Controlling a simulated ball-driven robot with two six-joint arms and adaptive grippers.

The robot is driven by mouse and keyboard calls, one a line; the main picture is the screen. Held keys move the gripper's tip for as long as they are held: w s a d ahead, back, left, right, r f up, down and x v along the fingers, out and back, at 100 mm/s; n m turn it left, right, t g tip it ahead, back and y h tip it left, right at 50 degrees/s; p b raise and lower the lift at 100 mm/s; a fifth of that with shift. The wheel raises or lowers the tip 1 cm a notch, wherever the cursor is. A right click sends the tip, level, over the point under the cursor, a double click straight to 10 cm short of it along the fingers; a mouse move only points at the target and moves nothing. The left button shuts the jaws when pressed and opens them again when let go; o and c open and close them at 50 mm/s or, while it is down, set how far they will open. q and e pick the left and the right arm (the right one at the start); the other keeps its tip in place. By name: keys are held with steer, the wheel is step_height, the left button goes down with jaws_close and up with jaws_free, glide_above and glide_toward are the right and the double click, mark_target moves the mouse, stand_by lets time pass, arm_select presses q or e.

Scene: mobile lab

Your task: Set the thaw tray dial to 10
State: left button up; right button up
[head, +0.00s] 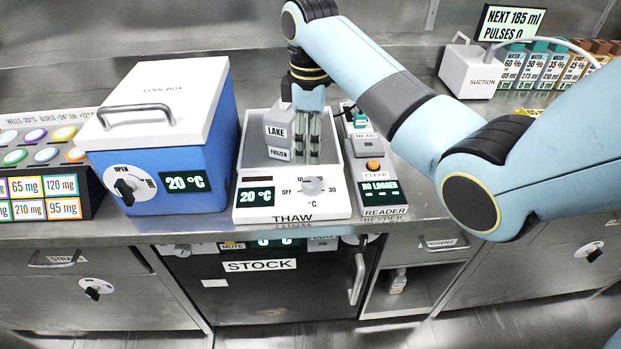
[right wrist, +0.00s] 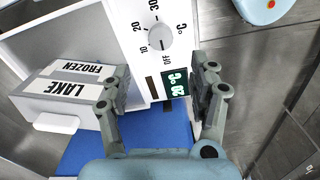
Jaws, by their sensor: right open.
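The thaw tray (head: 334,208) is a white unit with a shallow tray at the back and a sloped front panel. Its round dial (head: 312,186) has marks OFF, 10, 20 and 30; the dial also shows in the right wrist view (right wrist: 160,37). The tray's display (head: 255,196) reads 20 °C. My right gripper (head: 315,155) is open and empty, pointing down over the tray behind the dial. In the right wrist view its fingers (right wrist: 162,90) are apart, with the dial beyond them, untouched. My left gripper is not in view.
A grey container labelled LAKE FROZEN (head: 279,132) stands in the tray beside my right gripper. The blue cool box (head: 160,165) is to the left. The reader (head: 385,195) stands close on the right. The stock cabinet (head: 265,290) is below the counter.

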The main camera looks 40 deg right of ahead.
mark_target(311, 181)
step_height(311, 181, down, 10)
steer(key=shift+f+b, duration=0.25)
steer(key=shift+b, duration=0.1)
steer(key=c, duration=1.2)
steer(key=shift+o, duration=0.2)
steer(key=shift+r+m+p, duration=0.2)
steer(key=shift+m+p, duration=0.7)
steer(key=shift+p, duration=0.15)
steer(key=m+p, duration=0.2)
steer(key=shift+m, duration=0.3)
steer(key=m+p, duration=0.2)
steer(key=m, duration=0.1)
steer(key=shift+m, duration=0.3)
steer(key=shift+f+m+p, duration=0.15)
steer(key=shift+m+p, duration=0.5)
steer(key=shift+m, duration=1.15)
